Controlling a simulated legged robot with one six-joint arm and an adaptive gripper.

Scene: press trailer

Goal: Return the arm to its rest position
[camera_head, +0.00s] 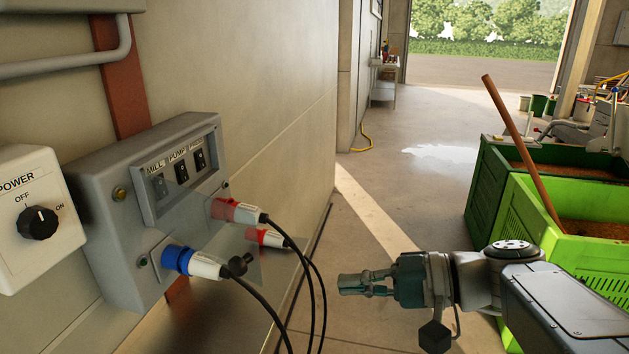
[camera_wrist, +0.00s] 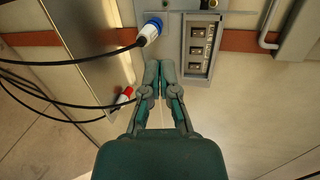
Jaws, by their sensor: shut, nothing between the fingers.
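My gripper (camera_head: 353,284) is at the lower middle of the head view, shut and empty, with its fingertips pointing left toward the wall panel. My arm runs from it to the lower right corner. In the wrist view my gripper (camera_wrist: 159,70) has its two fingers together, pointing up the picture. The grey control box (camera_head: 105,195) with its MILL and PUMP switches (camera_head: 182,172) is on the wall at left, apart from the fingers. Its switches also show in the wrist view (camera_wrist: 197,48).
A blue plug (camera_head: 190,262) and two red plugs (camera_head: 238,211) sit at the box, with black cables (camera_head: 312,290) hanging between it and my gripper. A white POWER box (camera_head: 35,215) is at far left. Green crates (camera_head: 590,243) stand at right.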

